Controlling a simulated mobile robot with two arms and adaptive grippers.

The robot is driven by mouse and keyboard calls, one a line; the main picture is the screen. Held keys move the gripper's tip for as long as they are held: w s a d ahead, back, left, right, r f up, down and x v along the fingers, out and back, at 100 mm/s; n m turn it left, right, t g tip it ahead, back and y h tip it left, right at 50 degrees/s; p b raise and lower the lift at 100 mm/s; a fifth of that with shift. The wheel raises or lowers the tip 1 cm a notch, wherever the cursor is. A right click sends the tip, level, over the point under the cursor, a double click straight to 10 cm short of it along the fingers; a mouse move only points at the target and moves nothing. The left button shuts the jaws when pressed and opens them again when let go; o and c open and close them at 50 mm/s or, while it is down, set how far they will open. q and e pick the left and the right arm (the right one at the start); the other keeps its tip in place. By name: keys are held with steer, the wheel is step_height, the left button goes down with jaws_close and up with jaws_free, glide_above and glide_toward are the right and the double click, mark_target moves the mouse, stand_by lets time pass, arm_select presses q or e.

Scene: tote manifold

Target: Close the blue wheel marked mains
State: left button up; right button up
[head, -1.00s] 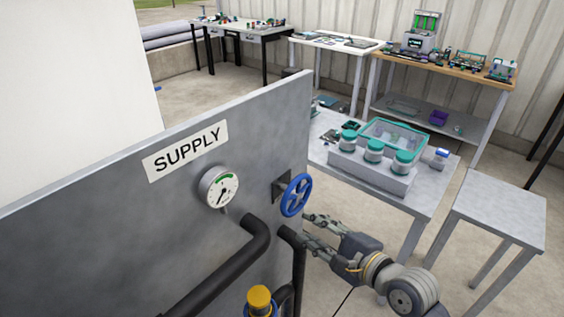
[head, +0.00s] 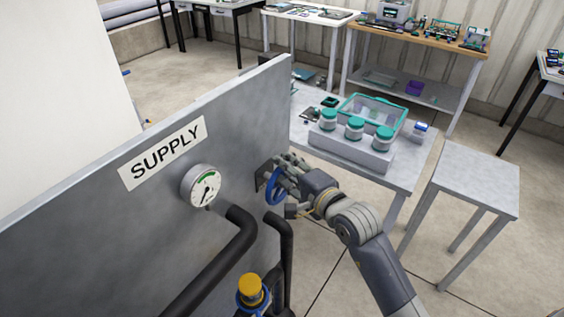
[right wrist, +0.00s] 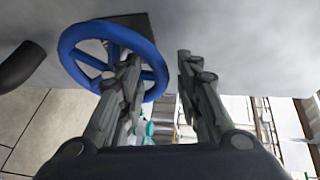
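The blue wheel (head: 273,187) sits on a bracket near the right edge of the grey SUPPLY panel (head: 100,215). No "mains" marking can be read on it. My right gripper (head: 287,185) is at the wheel's right side and partly hides it. In the right wrist view the wheel (right wrist: 72,49) shows its rim and spokes, with the left finger across its right part. The right gripper's fingers (right wrist: 158,62) are apart, with a clear gap between them. Whether a finger touches the wheel, I cannot tell. My left gripper is not in view.
A round gauge (head: 202,186) is left of the wheel. A black pipe (head: 230,240) and a yellow-capped fitting (head: 250,289) are below. A table with teal-lidded jars (head: 355,129) stands behind my right gripper, and a bare grey table (head: 478,178) stands at right.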

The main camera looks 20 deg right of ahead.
steer(key=shift+w+a+f, duration=0.1)
steer(key=shift+w+a, duration=0.1)
steer(key=shift+w, duration=0.45)
steer(key=shift+w+f, duration=0.1)
steer(key=shift+w, duration=0.1)
jaws_close()
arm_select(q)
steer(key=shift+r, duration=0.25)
